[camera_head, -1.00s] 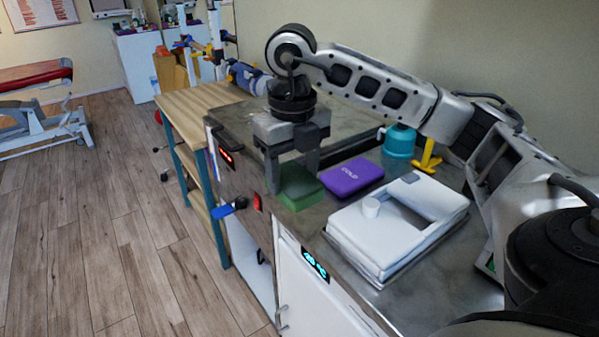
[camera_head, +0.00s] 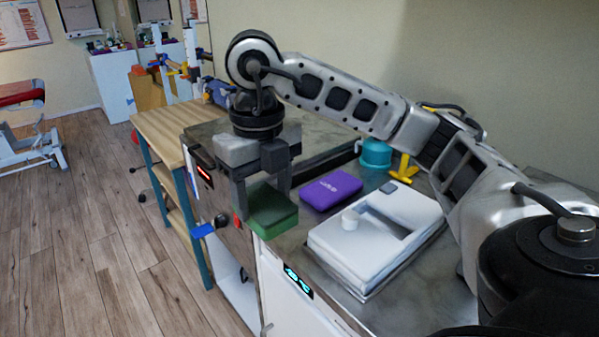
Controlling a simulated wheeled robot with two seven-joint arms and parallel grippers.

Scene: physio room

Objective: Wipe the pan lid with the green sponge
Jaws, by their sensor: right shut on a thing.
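My right gripper (camera_head: 258,192) points down at the edge of the metal counter and is shut on the green sponge (camera_head: 275,214). The sponge is a flat green block. Its front side hangs near the counter's front edge; whether it still touches the surface is hard to tell. To its right, a white rectangular pan lid (camera_head: 349,249) with a round knob and a rectangular opening lies on the counter, apart from the sponge. My left gripper is not in view.
A purple pack (camera_head: 331,189) lies between the sponge and the white lid, farther back. A teal container (camera_head: 375,154) and a yellow stand (camera_head: 404,169) stand behind. A wooden shelf cart (camera_head: 175,121) stands at the left; open floor lies beyond.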

